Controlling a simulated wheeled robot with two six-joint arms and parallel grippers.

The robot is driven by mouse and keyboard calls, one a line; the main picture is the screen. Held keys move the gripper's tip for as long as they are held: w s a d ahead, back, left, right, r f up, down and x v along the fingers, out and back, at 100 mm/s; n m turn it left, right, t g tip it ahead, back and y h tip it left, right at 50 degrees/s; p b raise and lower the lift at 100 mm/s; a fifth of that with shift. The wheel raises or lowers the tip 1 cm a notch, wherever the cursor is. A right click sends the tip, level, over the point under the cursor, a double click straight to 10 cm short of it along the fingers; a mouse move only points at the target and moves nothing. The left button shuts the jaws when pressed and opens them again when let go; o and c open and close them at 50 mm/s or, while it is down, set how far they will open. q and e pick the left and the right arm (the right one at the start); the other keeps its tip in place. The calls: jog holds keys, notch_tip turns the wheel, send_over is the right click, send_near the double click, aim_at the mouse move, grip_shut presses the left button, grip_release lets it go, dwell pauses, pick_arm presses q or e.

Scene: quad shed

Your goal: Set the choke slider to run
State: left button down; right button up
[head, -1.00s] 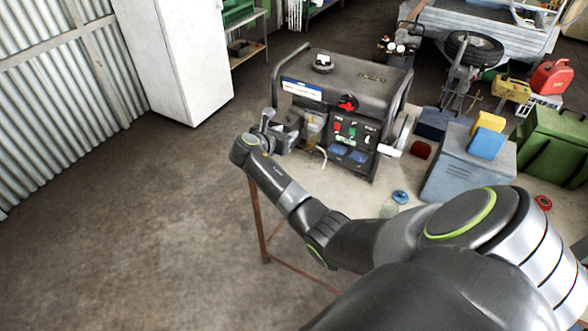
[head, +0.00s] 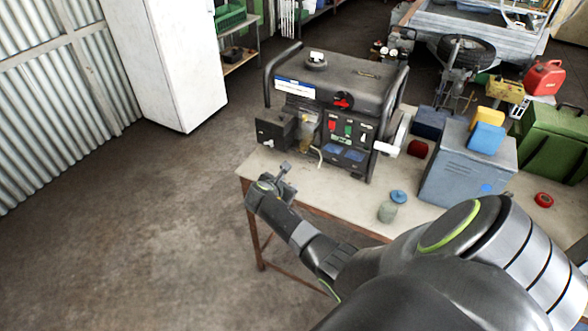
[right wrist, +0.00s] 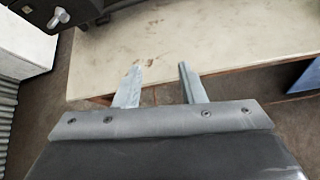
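The generator (head: 345,85) stands on the workbench, dark, with a red knob and a panel of switches. A black box (head: 270,129) sits on its lower left side. In the right wrist view the dark box (right wrist: 18,40) is cut off at the top left and carries a small silver lever (right wrist: 43,12). I cannot tell whether this is the choke slider, nor read its setting. My right gripper (head: 284,174) is in front of and below the box, apart from it. Its two fingers (right wrist: 158,84) are spread with nothing between them. My left gripper is out of view.
The workbench (right wrist: 225,45) has bare top in front of the generator. A jar with a blue lid (head: 387,211), a grey metal box (head: 455,175) and a red ring (head: 543,199) are to the right. A white cabinet (head: 175,60) stands at the left, with open floor before it.

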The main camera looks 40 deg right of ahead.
jog(key=s+f+m+y+b, duration=0.1)
jog(key=s+f, duration=0.2)
jog(key=f, duration=0.3)
jog(key=s+a+f+m+y+b, duration=0.1)
jog(key=s+f+b, duration=0.1)
jog(key=f, duration=0.5)
jog(key=shift+s+a+f+g, duration=0.25)
jog(key=shift+s+g, duration=0.05)
jog(key=shift+s, duration=0.1)
